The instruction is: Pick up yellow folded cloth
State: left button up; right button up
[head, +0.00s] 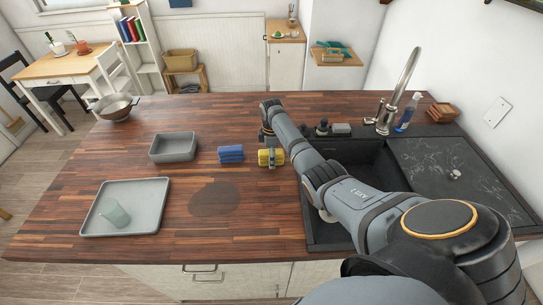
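The yellow folded cloth (279,157) lies on the wooden counter (120,158), just left of the sink. My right arm reaches in from the lower right. My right gripper (271,156) is at the cloth, with its fingers in front of the cloth's middle and hiding part of it. I cannot tell whether the fingers are closed on it. A blue folded cloth (230,154) lies just left of the yellow one. My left gripper is not in view.
A grey bin (174,147) stands left of the blue cloth. A grey tray (150,190) holding a translucent cup (114,212) is at the front left. A metal pan (115,107) is at the back left. The sink (350,153) and tall faucet (403,85) are right.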

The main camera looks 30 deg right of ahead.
jog(key=shift+f, duration=0.15)
jog(key=shift+c, duration=0.4)
jog(key=c, duration=1.2)
jog(key=shift+r, duration=0.35)
notch_tip(320, 180, up, 2)
jog(key=shift+w+r, duration=0.1)
jog(key=shift+r, duration=0.15)
jog(key=s+a+r+p, duration=0.2)
jog(key=s+r, duration=0.1)
jog(key=s, duration=0.1)
jog(key=s+a+r+p, duration=0.3)
jog(key=s, duration=0.1)
jog(key=s+a+r+p, duration=0.2)
jog(key=s+r, duration=0.2)
jog(key=shift+a, duration=0.25)
